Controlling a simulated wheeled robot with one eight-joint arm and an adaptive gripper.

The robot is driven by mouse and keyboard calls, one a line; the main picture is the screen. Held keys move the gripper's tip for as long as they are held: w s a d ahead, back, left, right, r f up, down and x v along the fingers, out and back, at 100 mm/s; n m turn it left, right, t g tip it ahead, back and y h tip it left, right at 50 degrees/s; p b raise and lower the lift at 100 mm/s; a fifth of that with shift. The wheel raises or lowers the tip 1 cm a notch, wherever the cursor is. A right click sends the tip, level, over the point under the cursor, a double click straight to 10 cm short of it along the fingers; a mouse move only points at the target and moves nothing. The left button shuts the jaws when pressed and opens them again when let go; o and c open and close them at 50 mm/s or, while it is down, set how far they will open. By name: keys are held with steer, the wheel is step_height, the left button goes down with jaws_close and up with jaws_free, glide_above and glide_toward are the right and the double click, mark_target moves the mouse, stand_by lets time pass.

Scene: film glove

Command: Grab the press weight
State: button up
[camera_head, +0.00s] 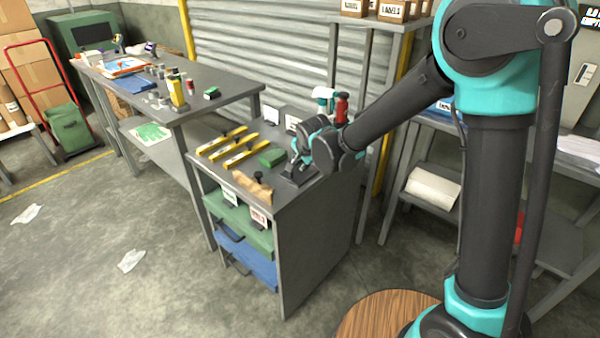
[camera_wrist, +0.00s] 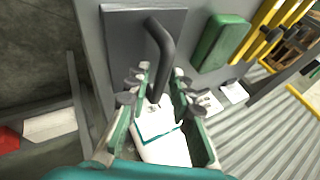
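The press weight (camera_head: 298,178) looks like a dark flat plate with a raised bent handle, lying on top of the grey drawer cabinet near its right side. In the wrist view the plate (camera_wrist: 122,48) lies ahead of my gripper, and its dark curved handle reaches back toward the fingers. My gripper (camera_wrist: 157,92) is open, with its fingers apart on either side of the near end of the handle; I cannot tell whether either finger touches it. In the head view my gripper (camera_head: 304,152) is low over the plate and partly hides the handle.
A green block (camera_head: 271,158) sits just left of the weight, and yellow-handled tools (camera_head: 228,142) lie beyond it. A brown piece (camera_head: 252,186) is near the front edge. A spray bottle (camera_head: 323,98) and a red bottle (camera_head: 341,108) stand behind my gripper. Open drawers (camera_head: 240,222) jut out in front.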

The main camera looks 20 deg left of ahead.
steer(key=shift+w+a+f, duration=0.1)
steer(key=shift+w+f, duration=0.15)
steer(key=shift+f, duration=0.1)
steer(key=shift+c, duration=0.6)
jaws_close()
